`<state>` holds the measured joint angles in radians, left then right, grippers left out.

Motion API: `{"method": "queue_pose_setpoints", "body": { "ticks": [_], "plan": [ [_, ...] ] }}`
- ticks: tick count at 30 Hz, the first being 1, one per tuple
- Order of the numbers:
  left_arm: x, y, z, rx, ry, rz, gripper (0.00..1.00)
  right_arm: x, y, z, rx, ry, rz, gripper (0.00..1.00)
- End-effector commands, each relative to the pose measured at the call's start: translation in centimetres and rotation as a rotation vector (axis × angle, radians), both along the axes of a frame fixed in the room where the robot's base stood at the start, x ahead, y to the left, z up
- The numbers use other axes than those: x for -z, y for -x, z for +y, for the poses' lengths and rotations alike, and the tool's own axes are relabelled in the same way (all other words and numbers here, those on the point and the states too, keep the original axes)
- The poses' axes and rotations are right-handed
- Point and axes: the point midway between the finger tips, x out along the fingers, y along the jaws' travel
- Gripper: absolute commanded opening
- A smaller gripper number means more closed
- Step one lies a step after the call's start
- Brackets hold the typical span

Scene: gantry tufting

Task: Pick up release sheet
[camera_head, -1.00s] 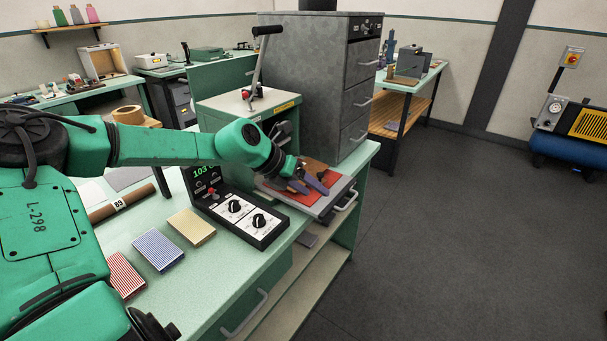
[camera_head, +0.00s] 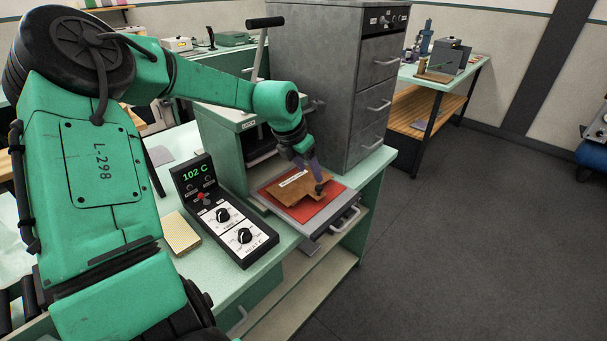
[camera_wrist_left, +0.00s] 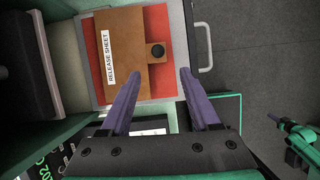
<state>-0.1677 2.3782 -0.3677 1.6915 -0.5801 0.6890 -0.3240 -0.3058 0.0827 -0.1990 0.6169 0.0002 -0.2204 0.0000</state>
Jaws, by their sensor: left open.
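The release sheet (camera_head: 292,188) is a flat brown sheet with a white label and a black knob. It lies on a red pad (camera_head: 324,207) in the press's pulled-out tray. In the left wrist view the sheet (camera_wrist_left: 128,38) shows its label reading "RELEASE SHEET", and its knob (camera_wrist_left: 158,50) sits near the right side. My left gripper (camera_wrist_left: 160,74) is open, its purple fingers spread over the sheet's near edge, with the knob ahead and between their lines. In the head view the left gripper (camera_head: 317,182) covers part of the sheet. Contact is unclear.
The press (camera_head: 228,140) with its lever stands behind the tray. A control box (camera_head: 222,215) reading 102 C is left of it, beside a tan block (camera_head: 181,233). A grey cabinet (camera_head: 330,80) rises behind. A green arm end (camera_wrist_left: 303,140), apparently my right, shows over open floor.

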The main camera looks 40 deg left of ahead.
Motion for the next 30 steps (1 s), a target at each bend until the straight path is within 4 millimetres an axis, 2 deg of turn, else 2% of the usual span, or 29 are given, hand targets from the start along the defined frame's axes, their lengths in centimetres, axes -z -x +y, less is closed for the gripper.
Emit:
{"method": "queue_pose_setpoints", "body": {
  "ticks": [2, 5, 12, 16, 24, 26, 27, 29, 30],
  "plan": [
    [1.4, -0.6, 0.0, -0.001, 0.001, 0.006, 0.63, -0.7, 1.1, -0.1, 0.0, 0.002, 0.017, 0.0],
    [2.6, -1.1, 0.0, -0.001, 0.0, 0.002, 0.63, -0.8, 1.2, -0.1, 0.001, 0.001, 0.019, 0.0],
    [5.0, -2.5, 0.2, -0.003, 0.001, 0.005, 0.63, -2.7, -1.4, 0.3, 0.0, -0.004, -0.023, 0.0],
    [6.9, -3.3, 0.2, -0.002, 0.001, 0.002, 0.63, -2.9, -1.3, 0.3, 0.001, -0.005, -0.021, 0.0],
    [7.5, -3.6, 0.2, -0.001, 0.0, -0.002, 0.63, -2.8, -0.6, 0.4, 0.0, -0.007, -0.011, 0.0],
    [7.5, -3.6, 0.2, -0.001, 0.0, -0.002, 0.44, -2.8, -0.6, 0.4, 0.0, -0.007, -0.011, 0.0],
    [7.5, -3.6, 0.2, -0.001, 0.0, -0.002, 0.28, -2.8, -0.6, 0.4, 0.0, -0.006, -0.01, 0.0],
    [7.5, -3.6, 0.2, -0.001, 0.0, -0.002, 0.05, -2.8, -0.6, 0.4, -0.001, -0.006, -0.01, 0.0],
    [7.5, -3.6, 0.2, -0.001, 0.0, -0.002, 0.0, -2.8, -0.6, 0.4, -0.001, -0.006, -0.009, 0.0]
  ]
}}
